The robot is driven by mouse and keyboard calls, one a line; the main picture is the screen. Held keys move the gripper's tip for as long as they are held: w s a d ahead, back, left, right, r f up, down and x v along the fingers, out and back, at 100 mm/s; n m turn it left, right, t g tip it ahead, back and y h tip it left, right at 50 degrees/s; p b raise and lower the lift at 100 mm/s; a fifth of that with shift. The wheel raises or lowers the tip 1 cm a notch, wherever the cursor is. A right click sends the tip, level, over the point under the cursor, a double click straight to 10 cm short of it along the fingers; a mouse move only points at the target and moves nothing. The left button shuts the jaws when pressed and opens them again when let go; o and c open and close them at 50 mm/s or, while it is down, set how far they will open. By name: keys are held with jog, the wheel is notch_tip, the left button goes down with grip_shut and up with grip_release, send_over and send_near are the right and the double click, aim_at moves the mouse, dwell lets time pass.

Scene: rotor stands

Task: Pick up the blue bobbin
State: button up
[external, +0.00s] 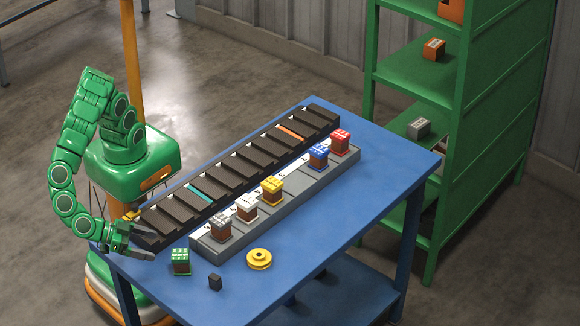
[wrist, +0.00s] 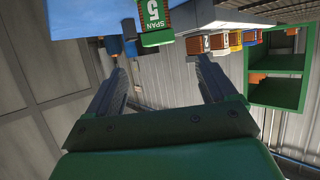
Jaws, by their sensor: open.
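The blue bobbin (external: 319,156) has a blue top over a brown winding. It stands upright in the grey stand strip (external: 206,252), between an empty place and the red bobbin (external: 341,141). My gripper (external: 147,243) is open and empty at the table's near left corner, far from the blue bobbin. In the wrist view, my gripper's two fingers (wrist: 160,66) are spread apart with nothing between them.
Yellow (external: 272,190), white (external: 247,207) and grey (external: 221,230) bobbins share the strip. A green bobbin (external: 181,261), yellow pulley (external: 259,259) and black block (external: 215,282) sit on the blue table (external: 398,165). A dark slotted rack (external: 234,171) runs behind. Green shelves (external: 452,150) stand right.

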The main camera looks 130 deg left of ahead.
notch_tip(320, 180, up, 14)
jog(key=w+a+n+g+y, duration=0.1)
jog(key=w+a, duration=0.3)
jog(key=a, duration=0.3)
jog(key=w+a+n+g+y, duration=0.1)
jog(key=w+a, duration=0.3)
jog(key=a, duration=0.3)
jog(key=n+g+y, duration=0.2)
jog(key=n+g, duration=0.5)
jog(key=g, duration=0.1)
send_over(318, 150)
jog(key=d, duration=0.2)
notch_tip(318, 150, down, 4)
jog(key=f, duration=0.8)
jog(key=shift+d, duration=0.2)
jog(key=shift+x, duration=2.5)
jog(key=shift+r, duration=0.1)
